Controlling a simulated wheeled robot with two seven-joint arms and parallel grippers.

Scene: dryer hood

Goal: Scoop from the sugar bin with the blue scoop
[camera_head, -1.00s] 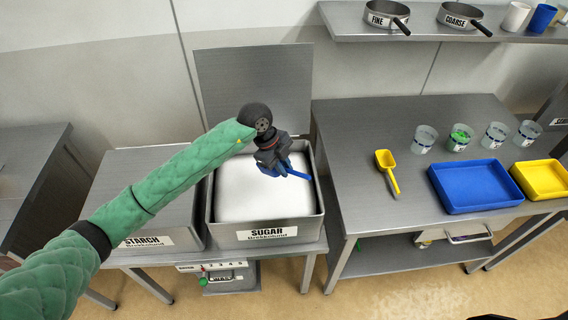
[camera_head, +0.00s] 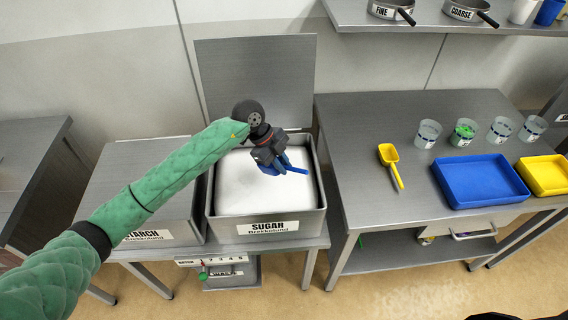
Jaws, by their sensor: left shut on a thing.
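The sugar bin (camera_head: 322,218) stands open with its lid raised at the back, and white sugar (camera_head: 240,185) fills it. Its front label reads SUGAR. My left gripper (camera_head: 276,160) is over the back right part of the bin, shut on the blue scoop (camera_head: 297,170). The scoop's blue handle points to the right. Much of the scoop is hidden by the gripper, and I cannot tell whether it touches the sugar. My right gripper is not in view.
The closed starch bin (camera_head: 150,238) stands left of the sugar bin. On the right table are a yellow scoop (camera_head: 390,155), several clear cups (camera_head: 428,134), a blue tray (camera_head: 480,205) and a yellow tray (camera_head: 545,190). A shelf (camera_head: 440,24) with sieves hangs above.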

